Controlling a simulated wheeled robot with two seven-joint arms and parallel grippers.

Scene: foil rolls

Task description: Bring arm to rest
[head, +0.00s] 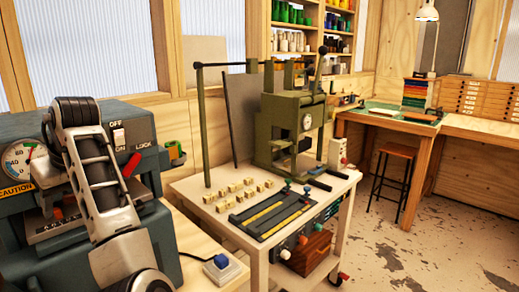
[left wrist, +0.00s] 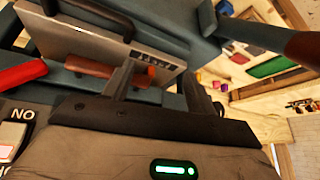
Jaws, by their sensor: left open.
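My left arm (head: 97,180) comes in at the lower left of the head view, bent in front of a blue-grey machine (head: 140,145). I cannot make out its fingertips there. In the left wrist view my left gripper (left wrist: 160,82) has its two dark fingers apart. No object is clearly held between them. Beyond the fingers are the machine's metal plate (left wrist: 163,58) and a red-brown handle (left wrist: 95,67). I cannot tell whether the fingers touch them. My right gripper is in neither view.
A cart (head: 190,190) right of the machine carries several small wooden blocks (head: 222,203), a slotted dark plate (head: 275,213) and a green press (head: 290,130). A blue-topped switch box (head: 222,265) stands at the front. A stool (head: 393,165) stands by the far bench. Open floor (head: 420,250) lies right.

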